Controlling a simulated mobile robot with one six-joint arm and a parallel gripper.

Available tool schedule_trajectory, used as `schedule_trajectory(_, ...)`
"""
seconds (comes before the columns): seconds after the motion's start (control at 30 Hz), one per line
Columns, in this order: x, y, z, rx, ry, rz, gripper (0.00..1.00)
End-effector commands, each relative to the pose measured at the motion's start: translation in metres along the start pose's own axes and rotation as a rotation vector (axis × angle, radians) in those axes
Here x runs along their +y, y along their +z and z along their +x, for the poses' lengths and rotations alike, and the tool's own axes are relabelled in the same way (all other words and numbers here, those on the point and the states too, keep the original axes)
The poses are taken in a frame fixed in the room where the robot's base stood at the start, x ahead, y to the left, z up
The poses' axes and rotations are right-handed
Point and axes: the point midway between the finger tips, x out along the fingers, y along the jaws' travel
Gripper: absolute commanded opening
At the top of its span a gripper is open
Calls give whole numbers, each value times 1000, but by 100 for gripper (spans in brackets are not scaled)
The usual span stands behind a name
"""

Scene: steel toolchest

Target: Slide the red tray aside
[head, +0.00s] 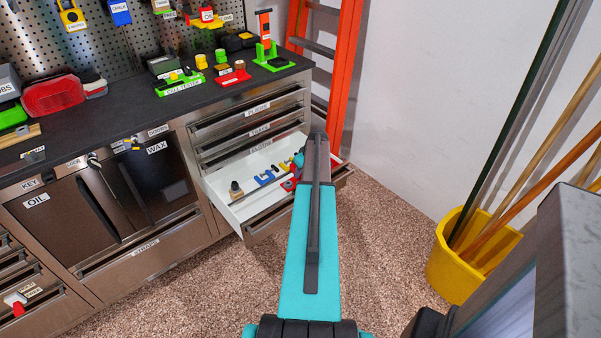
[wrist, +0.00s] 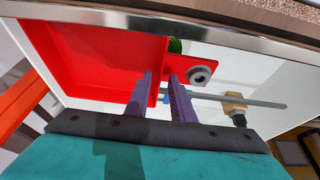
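The red tray (wrist: 92,62) lies in the open white drawer and fills the left of the wrist view. In the head view only a bit of red (head: 290,185) shows beside my arm, which hides the rest. My gripper (wrist: 160,77) is over the drawer, with its two purple fingers apart. The tray's right-hand wall edge shows between the fingers. I cannot tell whether they touch it. A red tab with a grey round nut (wrist: 200,75) sits just right of the fingers.
The white drawer (head: 225,184) also holds a long grey rod (wrist: 250,102), a brass hex piece with a dark knob (wrist: 237,117), and a blue item (head: 265,178). A steel drawer front (wrist: 200,22) borders it. An orange ladder (head: 345,75) stands close behind.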

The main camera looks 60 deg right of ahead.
Motion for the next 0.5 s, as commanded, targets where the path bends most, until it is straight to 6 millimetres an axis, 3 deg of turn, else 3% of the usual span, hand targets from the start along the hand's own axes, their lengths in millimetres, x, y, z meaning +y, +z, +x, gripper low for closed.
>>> schedule_trajectory(0.23,0,0,0,0,0,0,22)
schedule_trajectory(0.37,0,0,0,0,0,0,0)
schedule_trajectory(0.5,0,0,0,0,0,0,0)
